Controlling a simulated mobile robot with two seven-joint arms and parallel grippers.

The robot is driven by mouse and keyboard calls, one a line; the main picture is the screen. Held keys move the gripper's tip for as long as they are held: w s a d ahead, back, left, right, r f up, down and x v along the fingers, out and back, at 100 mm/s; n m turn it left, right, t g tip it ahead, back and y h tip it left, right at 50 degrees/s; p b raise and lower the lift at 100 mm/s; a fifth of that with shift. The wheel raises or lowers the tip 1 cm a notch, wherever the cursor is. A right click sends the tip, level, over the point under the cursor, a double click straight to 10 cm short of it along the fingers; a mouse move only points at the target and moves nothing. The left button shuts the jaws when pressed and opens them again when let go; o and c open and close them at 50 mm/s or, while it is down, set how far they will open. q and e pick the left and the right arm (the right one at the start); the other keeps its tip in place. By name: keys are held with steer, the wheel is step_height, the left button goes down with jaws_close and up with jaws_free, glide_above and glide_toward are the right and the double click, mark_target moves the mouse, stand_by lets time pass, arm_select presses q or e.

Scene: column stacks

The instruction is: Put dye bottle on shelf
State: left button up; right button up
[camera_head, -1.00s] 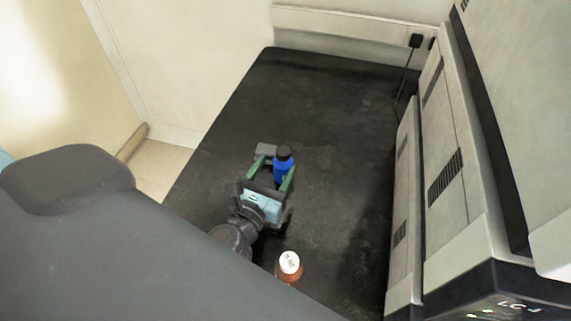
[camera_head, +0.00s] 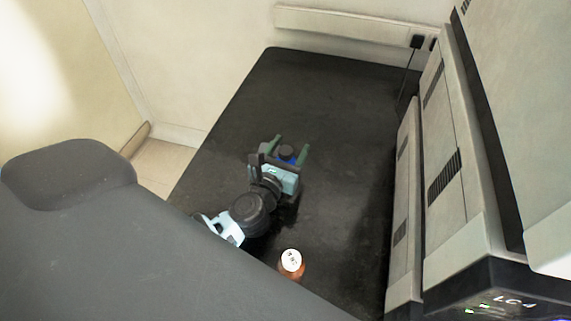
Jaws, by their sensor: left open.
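A small blue bottle with a dark cap (camera_head: 287,151) is on the black bench, between the fingers of my left gripper (camera_head: 292,143). The gripper is open, with one green finger on each side of the bottle. The gripper's pale blue body hides most of the bottle's lower part. I cannot tell whether the fingers touch it. A brown-orange bottle with a white, marked cap (camera_head: 291,262) stands nearer to me, partly cut off by my dark body. Which of the two is the dye bottle cannot be read. My right gripper is not in view, and no shelf is clearly visible.
The black bench top (camera_head: 330,95) is clear toward the back and to the right of the gripper. Tall grey-white instruments (camera_head: 440,180), one marked LC-4, line the right side. A cable hangs by the back wall (camera_head: 350,25). The bench's left edge borders the floor.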

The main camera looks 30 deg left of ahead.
arm_select(q)
steer(key=shift+w, duration=0.15)
steer(key=c, duration=0.9)
steer(key=shift+f, duration=0.15)
jaws_close()
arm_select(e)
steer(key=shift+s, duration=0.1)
